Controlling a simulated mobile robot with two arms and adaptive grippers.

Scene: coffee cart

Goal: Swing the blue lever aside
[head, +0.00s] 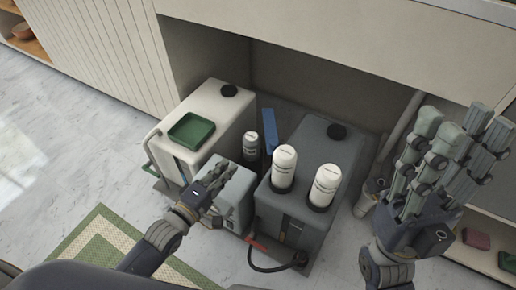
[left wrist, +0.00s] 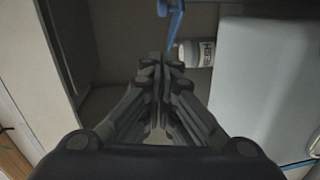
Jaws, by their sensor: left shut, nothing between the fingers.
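The blue lever (head: 269,132) is a flat blue bar standing in the gap between the white tank and the dark grey tank, inside the cart's open bay. In the left wrist view a blue bar with a bent end (left wrist: 175,22) shows at the top, just beyond my fingertips. My left gripper (head: 222,173) is shut and empty, over the small grey box in front of the gap; its fingertips (left wrist: 160,62) meet in the wrist view. It appears apart from the lever. My right gripper (head: 459,124) is open and empty, raised at the right.
The white tank (head: 213,103) with a green tray (head: 191,130) stands left. The dark grey tank (head: 305,150) carries two white bottles (head: 284,167) on the right. A smaller labelled bottle (head: 251,146) stands beside the lever. The cart edge overhangs the bay.

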